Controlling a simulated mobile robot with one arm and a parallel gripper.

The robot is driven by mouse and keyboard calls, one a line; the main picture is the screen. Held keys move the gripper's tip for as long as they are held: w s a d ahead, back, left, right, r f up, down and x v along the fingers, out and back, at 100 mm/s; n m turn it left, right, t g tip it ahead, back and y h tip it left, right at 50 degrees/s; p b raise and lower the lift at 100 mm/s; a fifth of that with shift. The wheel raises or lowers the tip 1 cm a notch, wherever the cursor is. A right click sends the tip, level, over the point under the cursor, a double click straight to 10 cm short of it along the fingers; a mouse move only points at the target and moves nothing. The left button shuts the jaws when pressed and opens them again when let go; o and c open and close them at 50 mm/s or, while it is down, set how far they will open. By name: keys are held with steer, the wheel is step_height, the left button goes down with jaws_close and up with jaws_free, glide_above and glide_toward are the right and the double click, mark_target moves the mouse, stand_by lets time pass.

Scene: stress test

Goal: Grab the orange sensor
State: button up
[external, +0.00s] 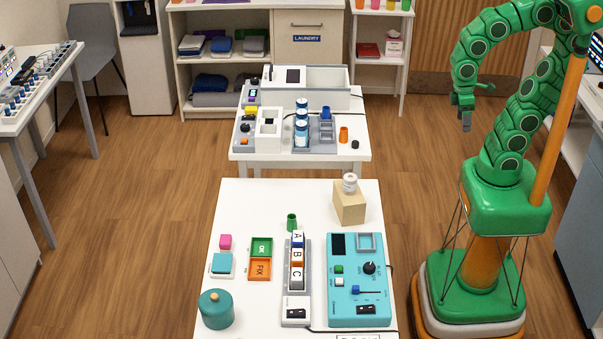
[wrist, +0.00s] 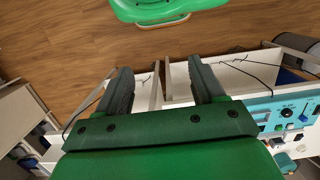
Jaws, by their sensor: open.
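No object is clearly recognisable as a sensor. A small orange cylinder (external: 344,134) stands at the right of the far white table (external: 300,168). An orange piece (external: 297,269) also shows in the lettered strip on the near table; I cannot tell which is the sensor. My gripper (external: 466,122) hangs in the air to the right of both tables, well apart from them. In the wrist view my gripper (wrist: 161,78) has its two dark fingers spread with nothing held between them.
The near table (external: 225,190) holds a teal control panel (external: 340,310), a lettered strip (external: 296,305), green and orange bins (external: 260,268), a teal pot (external: 216,312) and a tan block (external: 349,207). A teal panel shows at right in the wrist view (wrist: 285,112). Floor is clear left of the tables.

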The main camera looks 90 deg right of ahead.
steer(key=w+a+r+n+g+y, duration=0.15)
steer(key=w+a+n+y, duration=1)
steer(key=w+a, duration=1.65)
steer(key=w+a+f+n, duration=0.2)
steer(key=w+f+n, duration=0.15)
steer(key=w, duration=0.45)
steer(key=n+t+y, duration=0.2)
steer(key=n+t, duration=0.1)
glide_toward(297, 253)
steer(key=shift+w+a, duration=0.2)
steer(key=shift+a, duration=0.45)
steer(key=shift+w+a+f, duration=0.1)
steer(key=shift+a+f, duration=0.15)
steer(key=shift+a, duration=0.05)
steer(key=shift+s+x, duration=0.2)
steer(key=shift+x, duration=1.6)
steer(key=shift+s+x, duration=0.2)
steer(key=shift+x, duration=1.55)
steer(key=shift+f, duration=0.1)
